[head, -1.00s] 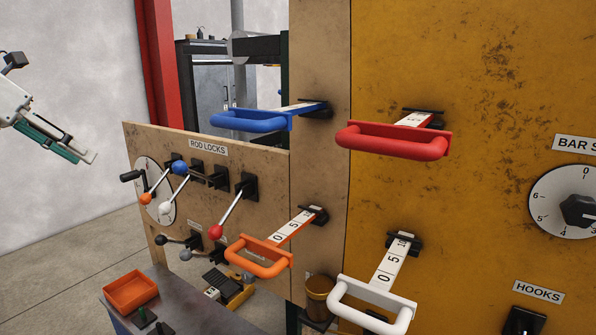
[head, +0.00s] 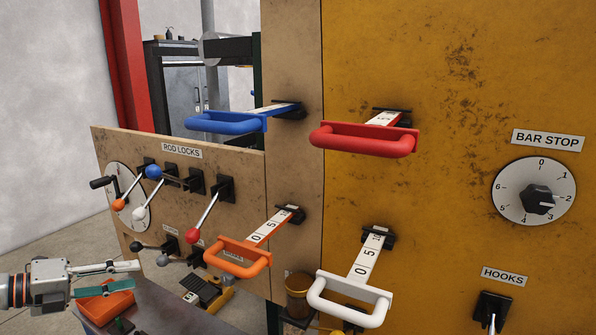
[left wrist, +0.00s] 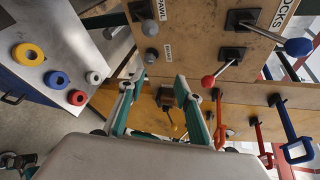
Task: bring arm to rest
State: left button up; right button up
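My left gripper (head: 138,277) is at the lower left of the head view, pointing right, in front of the orange tray (head: 112,303) and below the rod lock levers. Its two fingers are apart with nothing between them. In the left wrist view the open fingers (left wrist: 153,88) reach up toward the panel, with a gap between them. My right arm and gripper are not in view.
Blue (head: 226,123), red (head: 363,140), orange (head: 237,255) and white (head: 350,300) handles jut from the panel. Rod lock levers (head: 203,216) stick out at left. A bench (left wrist: 58,62) holds several coloured rings. Open space lies left of the panel.

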pick_arm(q)
jog(key=s+d+f+n+t+y, duration=0.1)
jog(key=s+d+f+n, duration=0.2)
jog(key=f+n, duration=0.35)
jog(key=s+d+f+n+t+y, duration=0.1)
jog(key=s+d+f+n+y, duration=0.2)
jog(key=f, duration=0.6)
jog(key=s+d+f+n+t, duration=0.1)
jog(key=s+d+f+n, duration=0.3)
jog(key=f, duration=0.3)
jog(key=s+d+f+n+g+y, duration=0.3)
jog(key=s+d+f+n, duration=0.9)
jog(key=d, duration=0.2)
jog(key=shift+s+f, duration=0.3)
jog(key=shift+s, duration=0.1)
